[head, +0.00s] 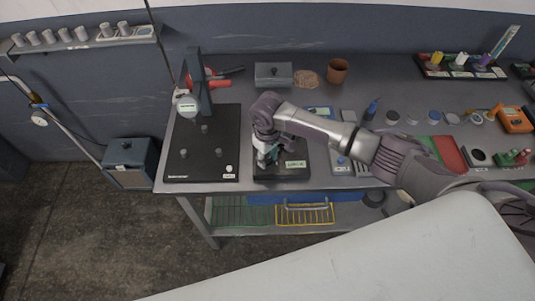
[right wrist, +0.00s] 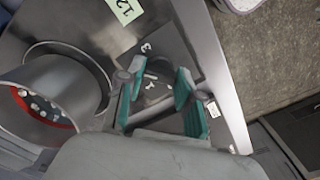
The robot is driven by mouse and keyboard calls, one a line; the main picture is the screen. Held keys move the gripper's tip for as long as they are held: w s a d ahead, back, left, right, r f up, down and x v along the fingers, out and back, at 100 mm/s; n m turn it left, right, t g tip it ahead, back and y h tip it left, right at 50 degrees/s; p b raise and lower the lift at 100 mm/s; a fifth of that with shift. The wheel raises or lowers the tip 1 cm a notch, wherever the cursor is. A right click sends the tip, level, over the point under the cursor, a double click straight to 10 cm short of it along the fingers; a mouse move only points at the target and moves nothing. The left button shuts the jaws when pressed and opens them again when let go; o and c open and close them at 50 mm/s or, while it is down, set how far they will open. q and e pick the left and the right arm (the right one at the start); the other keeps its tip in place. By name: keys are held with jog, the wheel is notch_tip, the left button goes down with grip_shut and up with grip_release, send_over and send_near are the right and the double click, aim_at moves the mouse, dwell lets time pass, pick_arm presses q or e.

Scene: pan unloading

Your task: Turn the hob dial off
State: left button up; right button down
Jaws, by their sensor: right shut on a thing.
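The hob (head: 285,173) is a dark square plate with a pale label near the front edge of the bench. My right gripper (head: 266,158) reaches down over its front left part, and its fingers are shut on the hob dial. The right wrist view shows the gripper (right wrist: 160,92) with teal finger pads low over the hob's metal surface (right wrist: 95,35). White marks, among them a 3, show between and beside the fingers. The dial itself is mostly hidden by the fingers, so its setting cannot be read. My left gripper is not in view.
A black stand base (head: 200,165) with a gauge is left of the hob. A grey box (head: 273,75) and a brown pot (head: 338,71) stand behind. In the right wrist view a metal cylinder (right wrist: 60,88) with red and white inside is close by the gripper.

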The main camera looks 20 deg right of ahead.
jog(key=n, duration=0.3)
jog(key=shift+w+r, duration=0.1)
jog(key=n, duration=1.1)
jog(key=shift+n, duration=0.3)
jog(key=n, duration=0.6)
jog(key=shift+b, duration=0.3)
jog(key=n+b, duration=0.1)
jog(key=n, duration=0.6)
